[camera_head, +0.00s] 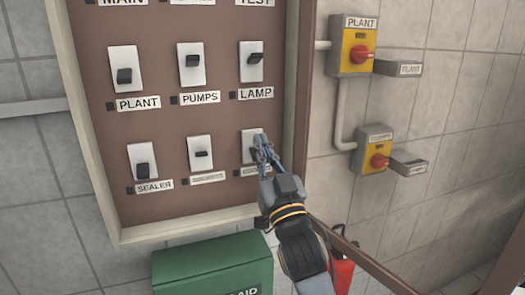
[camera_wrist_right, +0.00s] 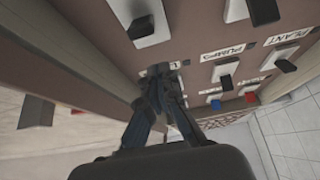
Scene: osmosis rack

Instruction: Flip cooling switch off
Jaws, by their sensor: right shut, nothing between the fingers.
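The brown switch panel (camera_head: 142,125) fills the left and middle of the head view. At its bottom right is a white-plated switch (camera_head: 247,140) with a dark lever, partly hidden by my right gripper. Its label (camera_head: 252,172) is too blurred and covered to read, so I cannot tell whether it is the cooling switch. My right gripper (camera_head: 262,145) is shut and empty, its fingertips in front of or against this switch; I cannot tell if they touch. In the right wrist view the fingers (camera_wrist_right: 165,85) are close to the panel face. My left gripper is not in view.
Beside it are a middle switch (camera_head: 200,152) with an unreadable label and the SEALER switch (camera_head: 143,163). PLANT, PUMPS and LAMP switches (camera_head: 252,62) sit above. A green box (camera_head: 212,265) is below.

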